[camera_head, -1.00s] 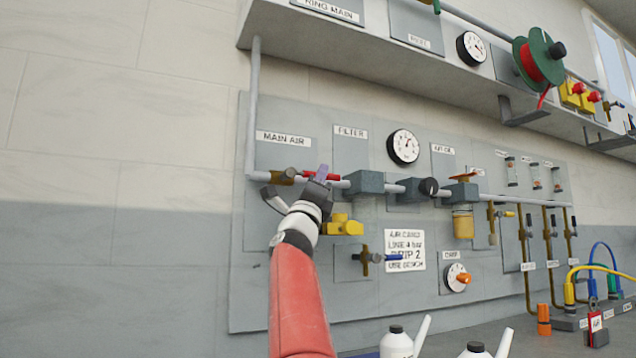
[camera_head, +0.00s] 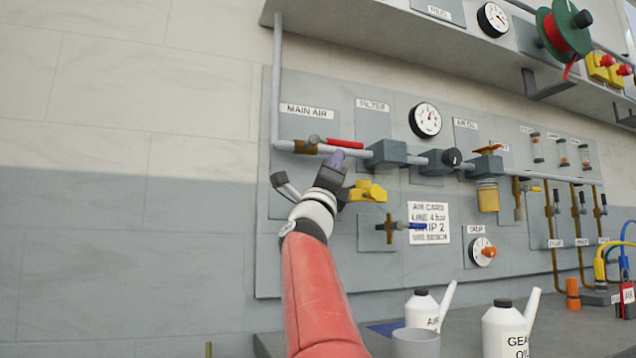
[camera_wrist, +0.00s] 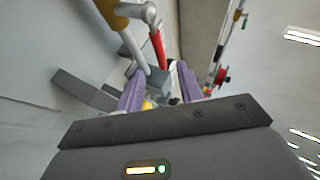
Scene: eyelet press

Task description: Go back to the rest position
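My gripper (camera_head: 338,160) is in front of the wall panel, just below the main air pipe and its red lever (camera_head: 345,143). In the wrist view my gripper (camera_wrist: 160,88) has its two purple finger pads apart, with nothing held between them. The red lever (camera_wrist: 158,48) lies beyond the fingers there, beside the grey pipe (camera_wrist: 133,48). In the head view the lever lies along the pipe, right of the brown valve body (camera_head: 305,147). My red and white arm reaches up from the bottom of the head view. No marked rest position shows.
White bottles (camera_head: 507,328) and a grey cup (camera_head: 415,343) stand on the bench. A shelf (camera_head: 400,25) overhangs the panel. The wall at left is clear.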

